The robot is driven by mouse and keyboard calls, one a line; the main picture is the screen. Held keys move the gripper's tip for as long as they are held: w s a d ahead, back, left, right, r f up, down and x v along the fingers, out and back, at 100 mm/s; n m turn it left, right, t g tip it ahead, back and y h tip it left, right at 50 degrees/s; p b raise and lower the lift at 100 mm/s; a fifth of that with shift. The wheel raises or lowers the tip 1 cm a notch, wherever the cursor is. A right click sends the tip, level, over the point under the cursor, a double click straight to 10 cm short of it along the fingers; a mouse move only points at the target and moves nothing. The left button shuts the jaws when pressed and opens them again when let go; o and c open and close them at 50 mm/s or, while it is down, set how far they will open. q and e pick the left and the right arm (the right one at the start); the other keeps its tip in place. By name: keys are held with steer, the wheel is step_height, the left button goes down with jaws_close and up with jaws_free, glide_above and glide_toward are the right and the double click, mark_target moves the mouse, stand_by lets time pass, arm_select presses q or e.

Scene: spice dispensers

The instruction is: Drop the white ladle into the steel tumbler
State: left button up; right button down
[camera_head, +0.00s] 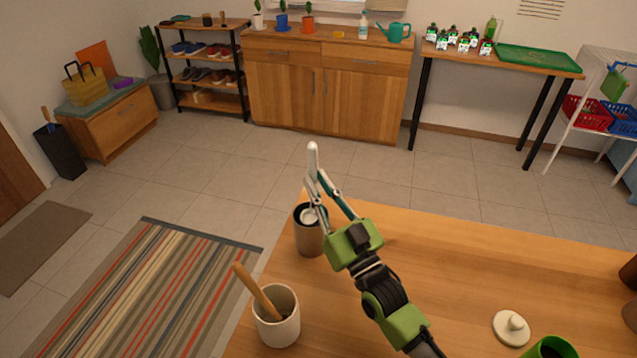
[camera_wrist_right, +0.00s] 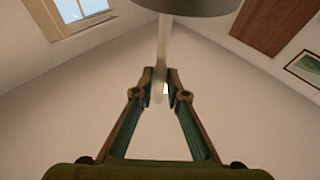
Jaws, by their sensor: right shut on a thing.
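The white ladle (camera_head: 312,155) is upright, its pale handle end standing up past my fingertips. Its white lower end shows inside the mouth of the steel tumbler (camera_head: 311,242), which stands near the table's left edge. My right gripper (camera_head: 314,179) is above the tumbler, shut on the ladle's handle. In the right wrist view the fingertips (camera_wrist_right: 158,88) hold the thin ladle handle (camera_wrist_right: 160,50), which runs to the grey tumbler (camera_wrist_right: 190,5) at the top edge. Whether the ladle touches the tumbler's bottom is hidden. My left gripper is not in view.
A white crock (camera_head: 278,320) with a wooden-handled tool (camera_head: 256,290) stands nearer on the table. A white knobbed lid (camera_head: 511,328) and a green cup (camera_head: 552,348) are at the front right. Dark things stand at the right edge. The table middle (camera_head: 500,265) is clear.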

steer(key=shift+f+b, duration=1.7)
steer(key=shift+f, duration=0.75)
steer(key=c, duration=1.9)
jaws_free()
steer(key=s+d, duration=0.2)
steer(key=s, duration=0.2)
steer(key=s+d, duration=0.2)
steer(key=s, duration=0.1)
steer(key=s+d, duration=0.2)
steer(key=s, duration=0.2)
steer(key=shift+s+d+f, duration=0.15)
steer(key=shift+s+f, duration=0.05)
steer(key=shift+s, duration=0.1)
